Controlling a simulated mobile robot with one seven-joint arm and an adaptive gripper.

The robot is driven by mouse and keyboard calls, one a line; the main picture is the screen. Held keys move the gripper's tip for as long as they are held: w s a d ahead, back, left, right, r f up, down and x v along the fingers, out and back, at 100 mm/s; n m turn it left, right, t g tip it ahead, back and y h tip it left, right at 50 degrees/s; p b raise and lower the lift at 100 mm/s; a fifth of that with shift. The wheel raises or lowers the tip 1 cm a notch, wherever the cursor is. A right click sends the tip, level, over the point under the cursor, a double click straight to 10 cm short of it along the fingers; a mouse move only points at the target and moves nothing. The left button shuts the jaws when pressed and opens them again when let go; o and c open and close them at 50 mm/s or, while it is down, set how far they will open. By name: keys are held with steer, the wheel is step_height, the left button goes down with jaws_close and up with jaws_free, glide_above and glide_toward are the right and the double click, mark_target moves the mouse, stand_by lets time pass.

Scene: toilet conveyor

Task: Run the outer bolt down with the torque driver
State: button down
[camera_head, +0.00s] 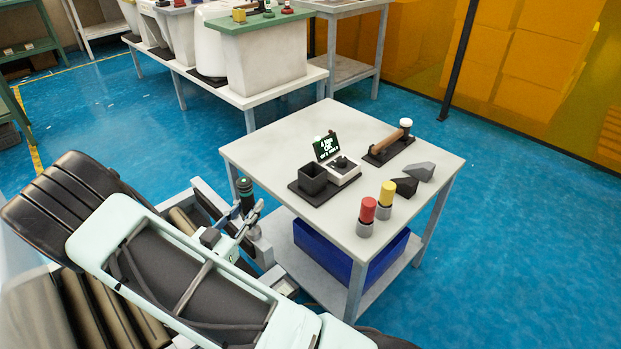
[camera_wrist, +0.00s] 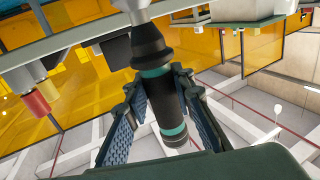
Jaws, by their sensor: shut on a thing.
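The torque driver (camera_wrist: 153,100), a dark tool with teal bands, sits between the fingers of my gripper (camera_wrist: 158,82) in the wrist view. The gripper is shut on it. In the head view the dark top of the driver (camera_head: 245,188) rises above my gripper (camera_head: 242,226), to the left of the grey table. The driver's pale metal end (camera_wrist: 131,10) runs out of the top of the wrist view, so its tip is hidden. I cannot make out the outer bolt in either view.
A grey table (camera_head: 320,215) carries a black holder (camera_head: 313,178), a small display (camera_head: 325,146), a wooden-handled tool (camera_head: 388,143), and red (camera_head: 367,209) and yellow (camera_head: 386,193) cylinders. A blue bin (camera_head: 315,252) is below. Rollers (camera_head: 182,222) lie beside my arm. White toilet parts (camera_head: 262,62) stand behind.

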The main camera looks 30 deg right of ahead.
mark_target(242, 197)
stand_by(0.3)
steer(key=shift+r+p, duration=1.95)
steer(key=shift+r, duration=0.6)
